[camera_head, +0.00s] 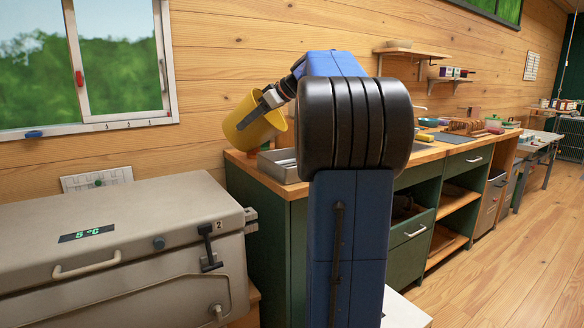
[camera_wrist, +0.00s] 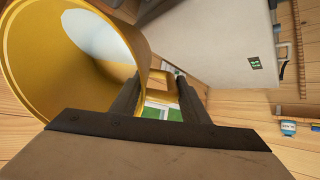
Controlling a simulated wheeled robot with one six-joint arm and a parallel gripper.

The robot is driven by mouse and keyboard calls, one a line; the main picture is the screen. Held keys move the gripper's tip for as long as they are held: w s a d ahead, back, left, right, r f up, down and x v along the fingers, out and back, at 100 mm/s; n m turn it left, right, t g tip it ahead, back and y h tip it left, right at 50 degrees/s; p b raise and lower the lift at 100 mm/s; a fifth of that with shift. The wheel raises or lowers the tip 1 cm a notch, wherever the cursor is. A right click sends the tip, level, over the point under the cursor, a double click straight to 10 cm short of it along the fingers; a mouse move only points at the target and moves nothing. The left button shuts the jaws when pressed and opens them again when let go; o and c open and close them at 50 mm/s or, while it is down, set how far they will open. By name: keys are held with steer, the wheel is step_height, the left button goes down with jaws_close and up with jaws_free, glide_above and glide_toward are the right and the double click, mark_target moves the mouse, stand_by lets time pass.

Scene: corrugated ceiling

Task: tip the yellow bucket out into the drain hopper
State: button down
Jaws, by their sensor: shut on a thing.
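The yellow bucket (camera_head: 236,132) hangs tilted in the air above the left end of the wooden counter. My gripper (camera_head: 264,107) is shut on its side, at a yellow handle-like part that shows between the two dark fingers (camera_wrist: 160,90) in the wrist view. The bucket (camera_wrist: 30,60) fills the upper left of the wrist view, with a pale bluish patch inside; I cannot tell whether this is its contents. An open grey metal box (camera_head: 268,172) sits on the counter end below and right of the bucket. I cannot tell whether it is the drain hopper.
A large grey chest (camera_head: 120,225) with a 5 °C display stands at the left, under a window. The green counter (camera_head: 262,230) runs away to the right, with a dark mat, a wooden rack (camera_head: 466,126) and small items on it. Shelves hang above. Wooden floor at right is clear.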

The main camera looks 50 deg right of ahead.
mark_target(256, 129)
steer(key=shift+s+f, duration=0.1)
steer(key=shift+s+d+f+t+y+p, duration=0.15)
steer(key=shift+s+t+y+p, duration=0.1)
steer(key=shift+t+p, duration=0.3)
steer(key=shift+s+d+r+t+y+p, duration=0.1)
steer(key=shift+t+y+p, duration=0.2)
steer(key=shift+p, duration=0.45)
steer(key=shift+s+d+f+t+y, duration=0.15)
steer(key=shift+s+f+t+y, duration=0.1)
steer(key=shift+f+t, duration=0.25)
steer(key=shift+s+d+f+t+y, duration=0.1)
steer(key=shift+s+f+t, duration=0.1)
steer(key=shift+f+t, duration=0.25)
stand_by(1.1)
steer(key=shift+s+d+f+t+y, duration=0.2)
steer(key=shift+s+d+t, duration=0.15)
steer(key=shift+s, duration=0.15)
steer(key=shift+s+d+f+t+y, duration=0.2)
steer(key=shift+s+t, duration=0.15)
steer(key=shift+s, duration=0.15)
stand_by(1.5)
